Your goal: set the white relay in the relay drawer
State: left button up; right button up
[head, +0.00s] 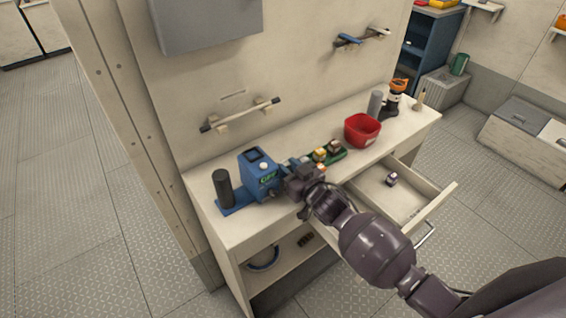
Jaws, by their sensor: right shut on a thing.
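My right gripper (292,172) is over the counter, just right of a blue device (258,174) with a dark screen and a white knob. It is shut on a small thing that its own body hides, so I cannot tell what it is. The relay drawer (411,220) stands pulled out on the right of the counter. One small dark relay-like piece with a pale part (391,179) lies inside it. A green board (337,157) right of the gripper carries small dark and yellowish blocks. I cannot pick out a white relay for certain. My left gripper is out of view.
A red bowl (362,130), a grey cylinder (374,104) and an orange-and-black tool (396,94) stand at the counter's far right. A black cylinder (223,188) stands left of the blue device. The drawer floor is mostly bare. My right arm passes in front of the counter.

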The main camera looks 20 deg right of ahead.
jog(key=shift+f, duration=0.15)
jog(key=shift+s+d, duration=0.1)
jog(key=shift+s, duration=0.05)
jog(key=o, duration=0.6)
